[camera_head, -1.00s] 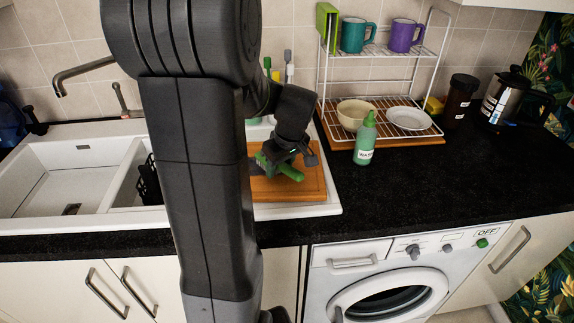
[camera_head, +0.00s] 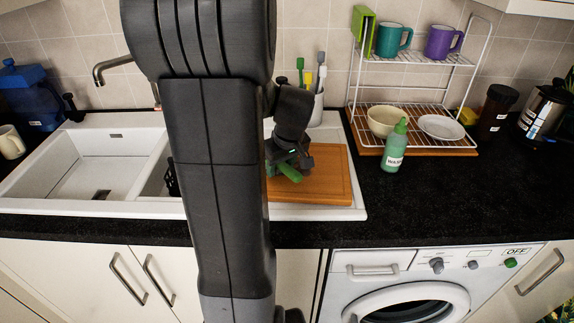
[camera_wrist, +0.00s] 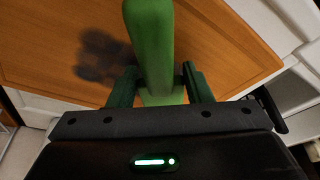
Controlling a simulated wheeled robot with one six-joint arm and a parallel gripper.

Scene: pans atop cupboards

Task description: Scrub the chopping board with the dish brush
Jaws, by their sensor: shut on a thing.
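The wooden chopping board (camera_head: 325,182) lies on the right, draining part of the white sink unit; my arm hides its left part. In the wrist view the board (camera_wrist: 225,50) fills much of the picture beneath my gripper. My gripper (camera_head: 286,160) is over the board, shut on the green dish brush (camera_head: 290,172). In the wrist view the brush's green handle (camera_wrist: 150,45) stands between the two fingers (camera_wrist: 160,88). Its bristle end is not visible, so I cannot tell whether it touches the board. A dark shadow falls on the board beside the handle.
A pot of brushes (camera_head: 312,100) stands behind the board. A green-capped bottle (camera_head: 394,150) stands right of it, before a wire rack (camera_head: 440,108) with a bowl, plate and mugs. The sink basin (camera_head: 85,172) is at left. The front right worktop is clear.

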